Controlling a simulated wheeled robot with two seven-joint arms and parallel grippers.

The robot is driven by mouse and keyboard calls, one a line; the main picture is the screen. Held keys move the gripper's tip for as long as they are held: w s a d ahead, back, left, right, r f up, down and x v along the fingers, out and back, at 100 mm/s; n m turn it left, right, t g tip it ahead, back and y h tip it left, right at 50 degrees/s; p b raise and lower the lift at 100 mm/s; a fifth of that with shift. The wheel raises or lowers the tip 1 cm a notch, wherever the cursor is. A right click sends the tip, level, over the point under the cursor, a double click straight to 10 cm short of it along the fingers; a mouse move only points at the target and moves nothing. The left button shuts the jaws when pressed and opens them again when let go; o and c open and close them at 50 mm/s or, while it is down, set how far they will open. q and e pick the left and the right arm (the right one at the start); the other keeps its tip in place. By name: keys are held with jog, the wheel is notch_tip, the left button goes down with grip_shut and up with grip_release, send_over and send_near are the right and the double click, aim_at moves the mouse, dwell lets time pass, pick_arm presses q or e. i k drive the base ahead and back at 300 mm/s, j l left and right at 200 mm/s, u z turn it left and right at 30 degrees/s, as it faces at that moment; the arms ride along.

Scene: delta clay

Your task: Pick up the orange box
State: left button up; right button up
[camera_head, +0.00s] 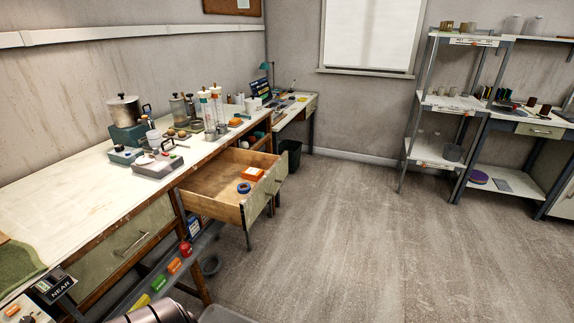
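An orange box (253,174) lies inside an open wooden drawer (222,203) that is pulled out from under the long workbench. It rests toward the drawer's back right, with its top uncovered. A blue ring (244,188), perhaps a tape roll, lies just in front of it. Another small orange item (235,122) sits on the benchtop above, and one more orange piece (174,266) is on the low shelf. Neither my left nor my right gripper can be made out in the head view.
The long workbench (60,212) runs along the left wall, with pots, bottles and a grey device (158,166) on top. A dark bin (290,154) stands behind the drawer. A metal shelf unit (432,103) stands at the right. The floor (370,240) between is clear.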

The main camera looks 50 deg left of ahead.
aim_at(250, 173)
jog(key=i+u, duration=0.35)
jog(key=i, duration=0.2)
jog(key=i+l+u, duration=0.15)
jog(key=i+u, duration=0.15)
jog(key=i, duration=0.2)
jog(key=i+l+u, duration=0.35)
jog(key=i, duration=0.15)
